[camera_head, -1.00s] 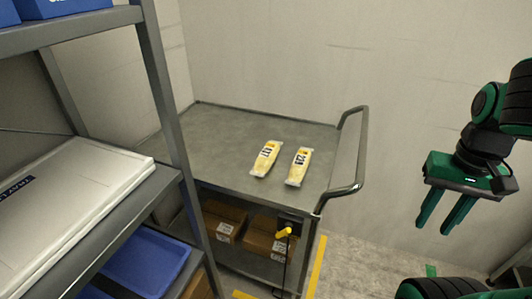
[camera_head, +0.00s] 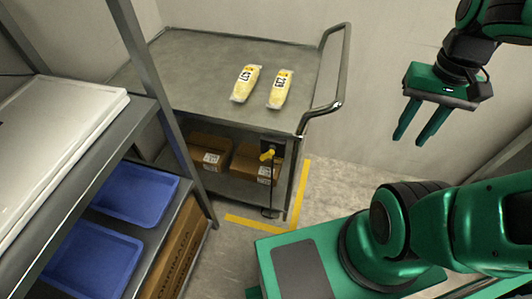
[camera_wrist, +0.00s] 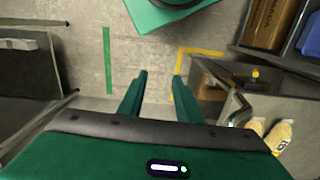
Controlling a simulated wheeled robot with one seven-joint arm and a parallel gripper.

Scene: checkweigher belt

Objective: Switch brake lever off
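The brake lever (camera_head: 267,155) is a small yellow handle on a dark mount at the front right of the grey cart (camera_head: 200,62), below its top shelf. A thin dark rod runs down from it toward the floor. The yellow lever also shows in the wrist view (camera_wrist: 255,74), at the right. My gripper (camera_head: 413,138) hangs in the air to the right of the cart handle, fingers pointing down. It is open and empty, with a clear gap between the fingers in the wrist view (camera_wrist: 158,82). It is well apart from the lever.
Two yellow labelled packs (camera_head: 245,84) (camera_head: 279,90) lie on the cart's top. A bent metal handle (camera_head: 345,70) sticks out at its right. Cardboard boxes (camera_head: 210,152) sit on its lower shelf. A rack with blue trays (camera_head: 135,192) stands at left. Yellow floor tape (camera_head: 301,190) borders the cart.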

